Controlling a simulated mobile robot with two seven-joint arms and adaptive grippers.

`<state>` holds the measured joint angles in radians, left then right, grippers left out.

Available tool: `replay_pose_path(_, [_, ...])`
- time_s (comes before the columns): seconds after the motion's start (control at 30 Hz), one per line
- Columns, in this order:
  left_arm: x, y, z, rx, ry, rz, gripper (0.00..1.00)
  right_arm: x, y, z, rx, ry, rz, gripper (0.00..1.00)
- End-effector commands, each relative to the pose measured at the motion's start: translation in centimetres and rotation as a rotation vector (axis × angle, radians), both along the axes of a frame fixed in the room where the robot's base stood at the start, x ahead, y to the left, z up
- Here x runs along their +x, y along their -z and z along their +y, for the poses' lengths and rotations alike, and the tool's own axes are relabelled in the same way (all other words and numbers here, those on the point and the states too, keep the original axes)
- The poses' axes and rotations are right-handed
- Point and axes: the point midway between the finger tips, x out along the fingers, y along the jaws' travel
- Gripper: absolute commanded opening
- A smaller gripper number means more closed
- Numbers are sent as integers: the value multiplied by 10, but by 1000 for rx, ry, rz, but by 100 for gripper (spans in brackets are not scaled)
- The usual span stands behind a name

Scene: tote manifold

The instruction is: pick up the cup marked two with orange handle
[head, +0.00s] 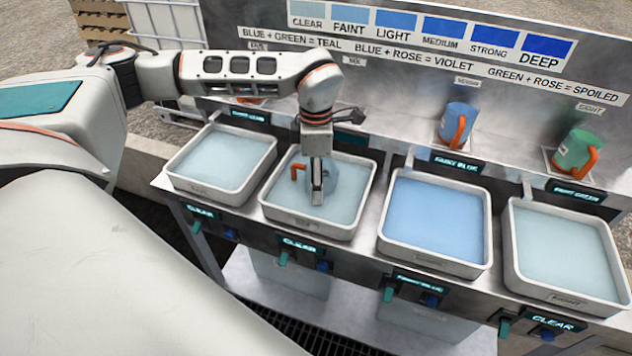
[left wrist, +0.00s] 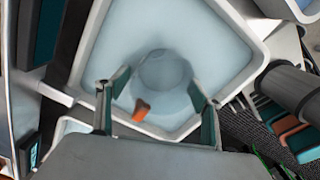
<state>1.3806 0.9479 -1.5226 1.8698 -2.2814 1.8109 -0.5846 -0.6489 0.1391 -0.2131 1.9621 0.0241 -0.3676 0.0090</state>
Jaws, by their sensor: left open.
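A pale cup with an orange handle (head: 297,172) sits in the light-blue liquid of the second tote from the left, partly hidden behind my left gripper (head: 317,190). No number on it can be read. In the left wrist view the round cup (left wrist: 163,70) lies ahead between the spread fingers of my left gripper (left wrist: 160,92), its handle (left wrist: 140,110) toward the left finger. The gripper is open, pointing down over the tote; I cannot tell whether a finger touches the cup. My right gripper is out of view.
Other totes flank this one: a clear one (head: 180,188) at left, a bluer one (head: 437,262) and a pale one (head: 570,295) at right. A blue cup (head: 457,122) and a green cup (head: 574,148), both with orange handles, stand on the back ledge. Valves line the front.

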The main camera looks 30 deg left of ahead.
Motion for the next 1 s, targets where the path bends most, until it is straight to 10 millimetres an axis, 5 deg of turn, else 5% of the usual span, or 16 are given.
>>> replay_pose_path(0.4, [0,19,-1,-1,1,-1,66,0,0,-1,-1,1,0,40])
replay_pose_path(0.6, [0,18,-1,-1,1,-1,23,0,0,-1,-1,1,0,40])
replay_pose_path(1.0, [1,13,-1,-1,1,-3,20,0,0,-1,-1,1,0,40])
